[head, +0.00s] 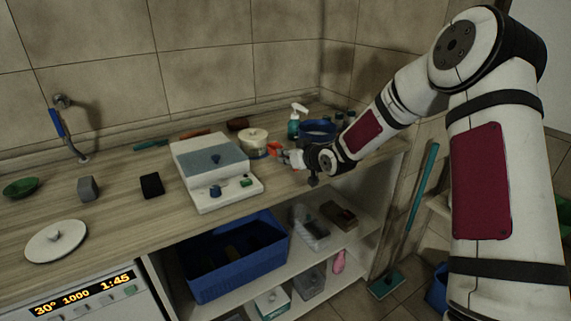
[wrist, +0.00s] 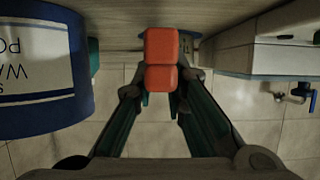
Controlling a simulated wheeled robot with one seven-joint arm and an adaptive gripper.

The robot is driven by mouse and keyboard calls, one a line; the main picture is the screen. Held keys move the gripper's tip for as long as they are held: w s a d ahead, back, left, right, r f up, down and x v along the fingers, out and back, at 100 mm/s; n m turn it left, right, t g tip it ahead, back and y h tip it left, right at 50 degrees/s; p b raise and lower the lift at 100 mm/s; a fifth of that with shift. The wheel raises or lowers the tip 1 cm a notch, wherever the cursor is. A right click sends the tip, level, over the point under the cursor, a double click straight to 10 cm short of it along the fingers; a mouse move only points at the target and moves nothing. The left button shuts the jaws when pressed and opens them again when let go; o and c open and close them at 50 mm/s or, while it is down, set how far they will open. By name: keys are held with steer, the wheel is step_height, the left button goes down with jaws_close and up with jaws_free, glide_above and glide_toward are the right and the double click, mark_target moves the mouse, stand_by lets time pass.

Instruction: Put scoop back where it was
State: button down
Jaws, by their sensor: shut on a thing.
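The scoop appears as a red-orange, two-part blocky thing (wrist: 160,48) between my fingertips in the wrist view. It also shows as a small orange patch in the head view (head: 274,148). My gripper (head: 284,154) is shut on it at the right part of the counter, close to the surface; I cannot tell if the scoop touches the counter. The powder tub, blue-rimmed with upside-down lettering (wrist: 38,65), stands beside my gripper in the wrist view. In the head view its blue rim (head: 318,128) is right of my gripper, partly behind my arm.
A white tub (head: 253,138) stands just behind and left of the gripper. A white scale-like device (head: 205,168) is left of it. A teal pump bottle (head: 295,122) stands at the back. A blue crate (head: 235,265) sits on the shelf below. The front counter edge is bare.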

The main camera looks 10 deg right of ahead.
mark_target(286, 172)
steer(key=shift+w, duration=0.45)
steer(key=shift+w+f, duration=0.2)
steer(key=shift+f, duration=1.6)
steer(key=shift+f, duration=0.2)
steer(key=c, duration=1.6)
jaws_free()
steer(key=shift+r, duration=0.1)
